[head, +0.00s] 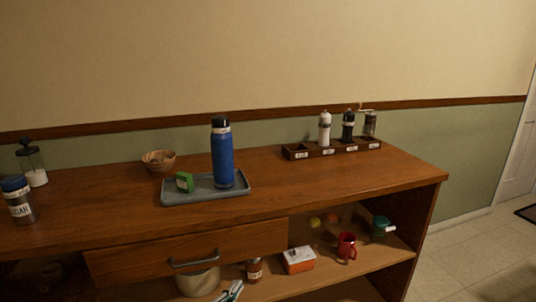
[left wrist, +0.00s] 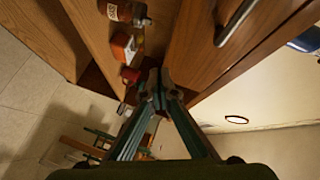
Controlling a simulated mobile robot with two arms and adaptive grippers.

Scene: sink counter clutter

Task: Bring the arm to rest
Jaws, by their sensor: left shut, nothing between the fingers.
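My left gripper (head: 230,291) shows only as a small piece at the bottom edge of the head view, in front of the lower shelf. In the left wrist view its two fingers (left wrist: 160,84) meet at the tips, shut with nothing between them. The left arm itself is mostly out of the head view. My right gripper is in neither view.
The drawer handle (head: 194,264) is above the gripper. A beige pot (head: 199,281), brown jar (head: 254,269), orange-red box (head: 298,260) and red mug (head: 346,246) stand on the shelf. On top are a grey tray (head: 207,196) with a blue bottle (head: 222,155), and a spice rack (head: 333,150).

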